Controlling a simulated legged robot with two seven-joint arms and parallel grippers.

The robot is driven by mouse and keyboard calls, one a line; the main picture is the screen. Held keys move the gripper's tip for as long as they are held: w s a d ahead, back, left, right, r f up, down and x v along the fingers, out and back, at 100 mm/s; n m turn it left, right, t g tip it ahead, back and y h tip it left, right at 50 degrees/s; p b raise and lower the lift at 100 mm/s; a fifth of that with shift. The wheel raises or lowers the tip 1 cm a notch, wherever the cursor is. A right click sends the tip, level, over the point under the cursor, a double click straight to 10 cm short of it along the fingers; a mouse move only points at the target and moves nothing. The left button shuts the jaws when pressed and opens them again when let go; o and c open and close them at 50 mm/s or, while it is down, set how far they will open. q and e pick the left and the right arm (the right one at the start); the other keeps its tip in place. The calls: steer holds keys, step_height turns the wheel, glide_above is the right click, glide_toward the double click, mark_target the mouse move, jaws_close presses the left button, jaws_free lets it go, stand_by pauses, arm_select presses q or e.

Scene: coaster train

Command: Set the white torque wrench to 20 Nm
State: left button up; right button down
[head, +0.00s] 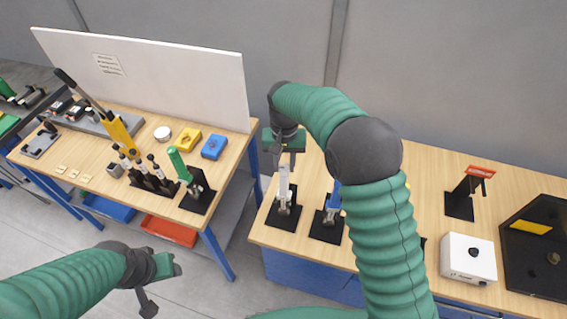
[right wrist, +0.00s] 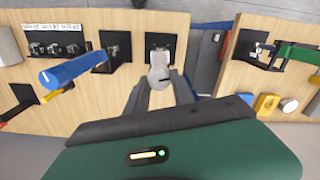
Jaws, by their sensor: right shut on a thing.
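The white torque wrench (head: 284,180) stands upright in a black stand (head: 283,215) at the left end of the right-hand table. My right gripper (head: 287,152) comes down from above and is shut on the wrench's upper end. In the right wrist view, the round grey end of the wrench (right wrist: 159,80) lies between the two fingers (right wrist: 164,93). The scale cannot be read in either view. My left gripper (head: 158,284) hangs in front of the left table, away from everything; its jaws are too unclear to judge.
A blue wrench (head: 332,203) stands just right of the white one, partly behind my right arm. A white box (head: 469,258) and a red-handled tool (head: 481,171) sit farther right. The left table holds a green-handled wrench (head: 179,164) and several other tools. A gap separates the tables.

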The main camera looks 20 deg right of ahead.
steer(key=shift+r+n, duration=0.1)
steer(key=shift+n, duration=0.4)
arm_select(q)
steer(key=shift+a, duration=0.3)
arm_select(e)
steer(key=shift+a, duration=0.35)
arm_select(q)
steer(key=shift+d, duration=0.15)
arm_select(e)
steer(key=shift+d, duration=0.25)
steer(key=shift+a, duration=0.15)
steer(key=c, duration=1.3)
jaws_free()
steer(key=shift+c, duration=0.2)
arm_select(q)
steer(key=shift+s, duration=0.15)
arm_select(e)
steer(key=shift+o, duration=1.3)
